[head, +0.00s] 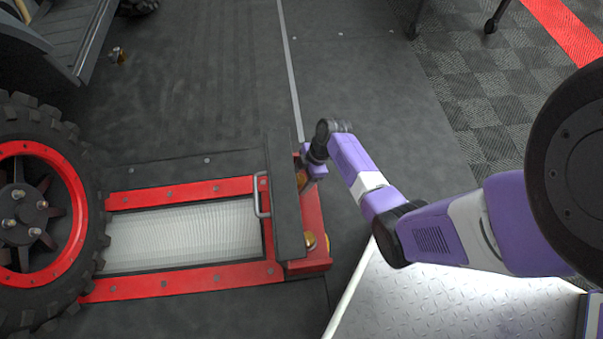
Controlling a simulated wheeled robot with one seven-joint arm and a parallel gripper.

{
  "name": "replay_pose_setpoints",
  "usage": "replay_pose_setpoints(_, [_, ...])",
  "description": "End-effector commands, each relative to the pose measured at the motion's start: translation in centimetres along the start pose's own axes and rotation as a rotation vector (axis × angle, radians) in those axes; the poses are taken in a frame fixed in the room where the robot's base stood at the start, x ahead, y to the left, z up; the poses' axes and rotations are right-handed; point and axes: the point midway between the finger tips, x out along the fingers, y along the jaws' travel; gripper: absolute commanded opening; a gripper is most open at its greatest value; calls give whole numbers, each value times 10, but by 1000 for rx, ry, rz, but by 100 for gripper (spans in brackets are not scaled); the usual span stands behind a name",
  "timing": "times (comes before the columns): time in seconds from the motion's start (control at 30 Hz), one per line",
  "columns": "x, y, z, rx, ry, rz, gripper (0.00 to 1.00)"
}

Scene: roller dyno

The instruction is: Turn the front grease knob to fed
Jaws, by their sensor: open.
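The red roller frame (318,215) has brass-coloured knobs on its right end, beside a dark plate. One brass knob (310,240) shows near the lower corner. Another brass knob (302,179) shows at the upper end, partly hidden by my gripper. I cannot tell from this view which one is the front grease knob, nor read any fed marking. My gripper (309,172) is open, pointing down right at the upper knob. Whether its fingers are around or touching that knob is too small to tell.
A silvery roller (185,238) lies inside the red frame, with a grey handle (261,195) at its right end. A large black tyre (80,165) with a red rim stands at left. A bright tread plate (440,300) lies lower right. The dark floor above is mostly clear.

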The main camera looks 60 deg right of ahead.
Motion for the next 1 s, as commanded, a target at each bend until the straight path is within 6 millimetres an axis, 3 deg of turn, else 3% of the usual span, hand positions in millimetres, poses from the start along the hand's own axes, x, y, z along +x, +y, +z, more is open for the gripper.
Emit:
replay_pose_setpoints(0.17, [-1,0,0,0,0,1,65])
replay_pose_setpoints(0.4, [-1,0,0,0,0,0,18])
replay_pose_setpoints(0.5, [0,0,0,0,0,-1,3])
replay_pose_setpoints(1.0, [-3,-4,-2,148,0,56,3])
